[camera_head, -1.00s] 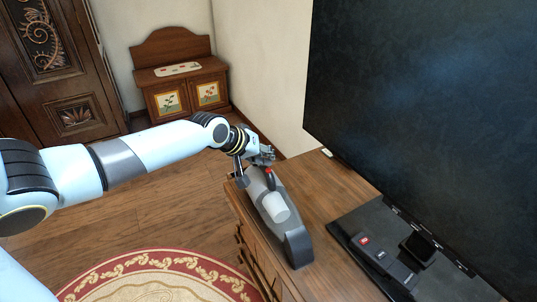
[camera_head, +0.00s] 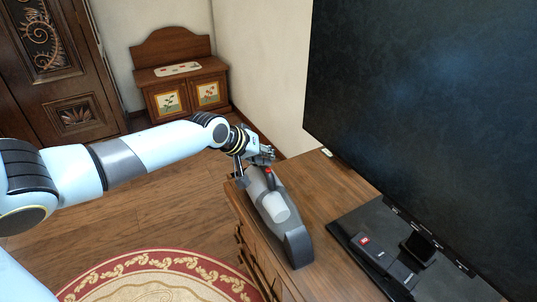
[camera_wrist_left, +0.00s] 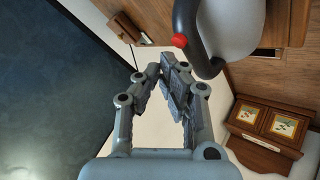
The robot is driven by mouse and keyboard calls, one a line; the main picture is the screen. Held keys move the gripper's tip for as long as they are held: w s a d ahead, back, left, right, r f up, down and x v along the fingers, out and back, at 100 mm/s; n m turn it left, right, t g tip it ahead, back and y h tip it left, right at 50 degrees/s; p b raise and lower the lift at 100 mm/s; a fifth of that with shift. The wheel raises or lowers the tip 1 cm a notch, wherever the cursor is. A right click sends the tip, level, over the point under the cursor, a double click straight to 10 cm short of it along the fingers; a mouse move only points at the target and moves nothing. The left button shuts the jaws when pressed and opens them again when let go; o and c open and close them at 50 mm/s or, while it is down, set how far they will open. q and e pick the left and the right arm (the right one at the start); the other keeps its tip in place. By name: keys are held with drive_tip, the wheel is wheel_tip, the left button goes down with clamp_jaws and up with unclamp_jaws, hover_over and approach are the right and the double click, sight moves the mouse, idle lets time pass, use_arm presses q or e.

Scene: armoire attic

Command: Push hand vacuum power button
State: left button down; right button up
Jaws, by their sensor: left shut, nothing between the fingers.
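The hand vacuum (camera_head: 296,243) lies on the wooden cabinet top, with a grey and dark body and a pale canister. Its red power button (camera_head: 269,170) shows just below my left gripper (camera_head: 265,157) in the head view. In the left wrist view, the red button (camera_wrist_left: 180,40) sits on the dark curved handle, ahead of my left gripper's fingertips (camera_wrist_left: 168,72). The fingers are shut with nothing between them. A small gap shows between fingertips and button in that view. My right gripper is not in view.
A large dark screen (camera_head: 430,110) stands on the right of the cabinet (camera_head: 325,185). A dark device with a red mark (camera_head: 378,252) lies by its stand. A small painted cabinet (camera_head: 183,95) stands against the back wall. A red patterned rug (camera_head: 150,262) lies on the floor.

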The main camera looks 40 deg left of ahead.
sight(267, 169)
use_arm(q)
drive_tip(key=shift+f, duration=0.1)
drive_tip(key=shift+f, duration=0.4)
drive_tip(key=shift+f+b, duration=0.1)
drive_tip(key=shift+b, duration=0.25)
drive_tip(key=shift+r+p, duration=0.6)
drive_tip(key=shift+p, duration=0.15)
wheel_tip(267, 169, up, 6)
drive_tip(key=p, duration=0.6)
drive_tip(key=shift+d+f, duration=0.1)
idle(0.3)
